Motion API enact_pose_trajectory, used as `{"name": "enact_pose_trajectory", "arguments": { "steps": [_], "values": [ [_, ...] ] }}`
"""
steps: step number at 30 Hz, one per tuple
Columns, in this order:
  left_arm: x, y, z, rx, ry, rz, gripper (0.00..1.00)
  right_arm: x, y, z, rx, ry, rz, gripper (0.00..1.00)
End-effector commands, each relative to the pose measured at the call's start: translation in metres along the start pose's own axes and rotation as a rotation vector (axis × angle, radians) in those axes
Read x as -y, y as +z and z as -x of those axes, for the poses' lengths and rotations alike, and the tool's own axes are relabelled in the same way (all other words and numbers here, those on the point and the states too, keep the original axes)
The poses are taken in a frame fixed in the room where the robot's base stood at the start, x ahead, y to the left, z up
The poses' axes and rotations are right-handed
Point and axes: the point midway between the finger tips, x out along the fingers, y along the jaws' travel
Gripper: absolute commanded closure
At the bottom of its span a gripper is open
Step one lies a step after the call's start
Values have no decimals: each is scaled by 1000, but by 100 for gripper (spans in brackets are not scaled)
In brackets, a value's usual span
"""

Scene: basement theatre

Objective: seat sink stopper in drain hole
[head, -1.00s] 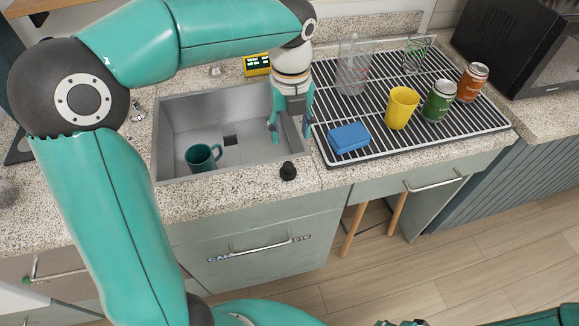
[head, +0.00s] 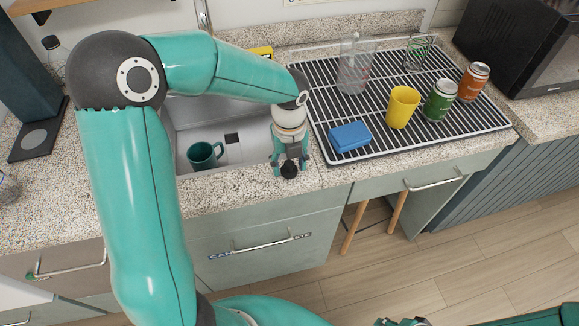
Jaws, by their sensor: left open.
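The black sink stopper (head: 290,170) sits on the granite counter just in front of the sink's front right corner. My left gripper (head: 290,171) is open, pointing down, with its fingers on either side of the stopper; whether they touch it I cannot tell. The steel sink (head: 250,160) lies to the left and behind, partly covered by my left arm.
A teal mug (head: 204,155) stands in the sink, left of the drain. Right of the sink, a black drying rack (head: 440,133) holds a blue sponge (head: 350,136), yellow cup (head: 402,107), green can (head: 439,101), orange can (head: 473,82) and clear glassware (head: 354,66).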

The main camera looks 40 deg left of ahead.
Motion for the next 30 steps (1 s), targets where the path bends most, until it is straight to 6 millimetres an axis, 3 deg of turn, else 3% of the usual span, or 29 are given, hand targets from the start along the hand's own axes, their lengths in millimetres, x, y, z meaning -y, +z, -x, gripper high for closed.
{"name": "enact_pose_trajectory", "arguments": {
  "steps": [6, 15, 30],
  "values": [
    [0, 0, 0, 1, -1, 0, 49, 0, 0, 0, 0, 0, 0, 60],
    [0, 0, 0, 0, 0, 0, 99, 0, 0, 0, 0, 0, 0, 60],
    [0, 1, 8, 2, -1, 1, 100, 0, 0, 0, 0, 0, 0, 60]
  ]
}}
